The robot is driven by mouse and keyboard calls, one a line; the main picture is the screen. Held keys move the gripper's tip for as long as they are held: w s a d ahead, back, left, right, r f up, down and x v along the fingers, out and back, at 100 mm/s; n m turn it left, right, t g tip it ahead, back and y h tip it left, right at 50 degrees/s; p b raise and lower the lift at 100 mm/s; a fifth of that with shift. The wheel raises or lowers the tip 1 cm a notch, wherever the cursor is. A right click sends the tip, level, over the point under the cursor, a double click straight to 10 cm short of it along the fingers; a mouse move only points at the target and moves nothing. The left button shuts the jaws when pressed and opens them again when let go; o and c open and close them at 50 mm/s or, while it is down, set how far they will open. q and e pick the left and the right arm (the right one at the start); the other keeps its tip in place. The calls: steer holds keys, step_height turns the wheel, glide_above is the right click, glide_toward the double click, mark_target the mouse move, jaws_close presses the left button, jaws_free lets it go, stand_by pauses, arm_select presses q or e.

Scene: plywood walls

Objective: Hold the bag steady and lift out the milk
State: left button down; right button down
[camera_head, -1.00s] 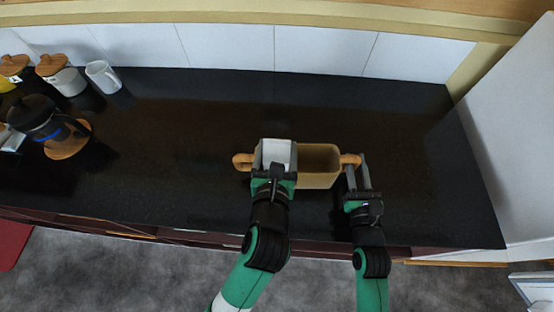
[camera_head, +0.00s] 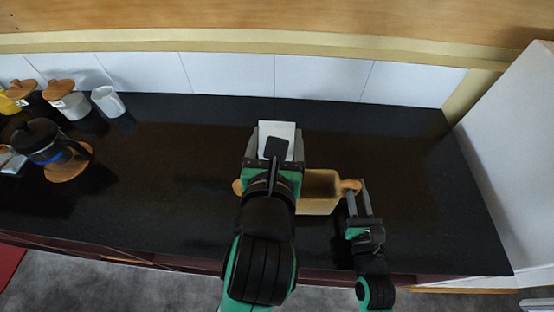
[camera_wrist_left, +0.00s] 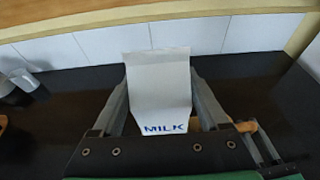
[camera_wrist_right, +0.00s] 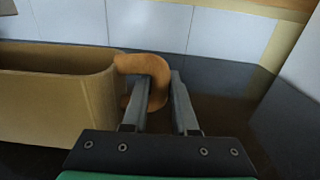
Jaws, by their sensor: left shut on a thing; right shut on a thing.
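The white milk carton (camera_head: 277,130) is held between the fingers of my left gripper (camera_head: 275,150), above the left part of the bag. In the left wrist view the carton (camera_wrist_left: 158,85) is upright with blue "MILK" lettering, a finger on each side. The tan bag (camera_head: 320,190) stands on the counter, its left part hidden behind my left arm. My right gripper (camera_head: 360,190) is shut on the bag's right handle (camera_head: 351,185). In the right wrist view the orange-brown handle (camera_wrist_right: 150,70) loops between the fingers, and the bag's wall (camera_wrist_right: 60,105) is at left.
A French press (camera_head: 42,142) on a wooden coaster, lidded canisters (camera_head: 70,104) and a white mug (camera_head: 107,101) stand at the far left of the dark counter (camera_head: 180,150). A white panel (camera_head: 515,170) bounds the right side.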

mark_target(277, 122)
arm_select(q)
step_height(277, 122, up, 5)
steer(key=shift+f, duration=0.15)
arm_select(e)
steer(key=c, duration=0.6)
jaws_free()
steer(key=shift+s, duration=0.15)
steer(key=s, duration=0.8)
steer(key=s+d, duration=0.1)
steer(key=s, duration=0.2)
steer(key=shift+s, duration=0.4)
